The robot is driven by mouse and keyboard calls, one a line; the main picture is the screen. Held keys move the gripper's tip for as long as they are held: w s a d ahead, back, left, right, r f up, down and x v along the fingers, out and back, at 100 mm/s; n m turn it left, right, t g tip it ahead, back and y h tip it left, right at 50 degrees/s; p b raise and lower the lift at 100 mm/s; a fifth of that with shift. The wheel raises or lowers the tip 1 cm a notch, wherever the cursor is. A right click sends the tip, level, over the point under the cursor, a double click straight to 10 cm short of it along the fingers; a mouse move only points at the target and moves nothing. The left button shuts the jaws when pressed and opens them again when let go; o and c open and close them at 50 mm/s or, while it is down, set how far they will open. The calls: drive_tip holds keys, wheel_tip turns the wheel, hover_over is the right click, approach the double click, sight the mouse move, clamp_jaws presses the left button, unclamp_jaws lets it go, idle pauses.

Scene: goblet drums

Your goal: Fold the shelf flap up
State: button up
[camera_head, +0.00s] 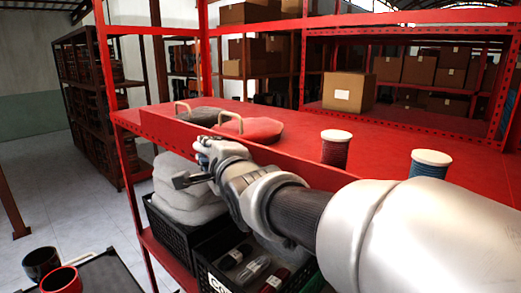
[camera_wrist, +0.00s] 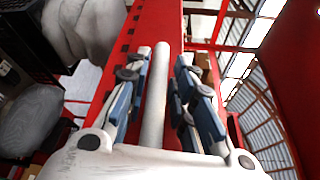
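A red shelf board (camera_head: 290,130) runs across the head view. Along its front edge is a red strip with a row of small holes (camera_head: 158,127), and a holed red strip also shows in the wrist view (camera_wrist: 128,45). I cannot tell which part is the flap, or its angle. My gripper (camera_head: 188,178) is in front of the shelf edge, pointing left. In the wrist view my gripper (camera_wrist: 162,58) has its fingers apart, with a pale rod (camera_wrist: 155,95) between them. I cannot tell whether the fingers touch the rod or the strip.
Two flat objects with handles, one grey (camera_head: 205,115) and one red (camera_head: 250,129), lie on the shelf near its front edge. Black crates (camera_head: 190,232) with pale sacks (camera_head: 183,190) are below.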

drive_tip(key=v, duration=1.2)
drive_tip(key=shift+f, duration=0.1)
drive_tip(key=s+d+f+n+g+h+b, duration=0.25)
drive_tip(key=d+f+b, duration=0.25)
drive_tip(key=d+f, duration=0.5)
drive_tip(key=s+d+f+n+g+h+b, duration=0.1)
drive_tip(key=s+d+f+n+h+b, duration=0.4)
drive_tip(key=f, duration=0.8)
drive_tip(key=s+d+f+n+g+b, duration=0.3)
drive_tip(key=s+f, duration=0.4)
drive_tip(key=f, duration=0.3)
drive_tip(key=s+d+f+n+g+b, duration=0.3)
drive_tip(key=s+d+f+n+b, duration=0.1)
drive_tip(key=s+f, duration=0.4)
wheel_tip(320, 180, down, 2)
drive_tip(key=d+h+b, duration=0.1)
drive_tip(key=b, duration=0.1)
drive_tip(key=shift+d+g+b, duration=0.25)
drive_tip(key=shift+g+b, duration=0.1)
drive_tip(key=shift+b, duration=0.05)
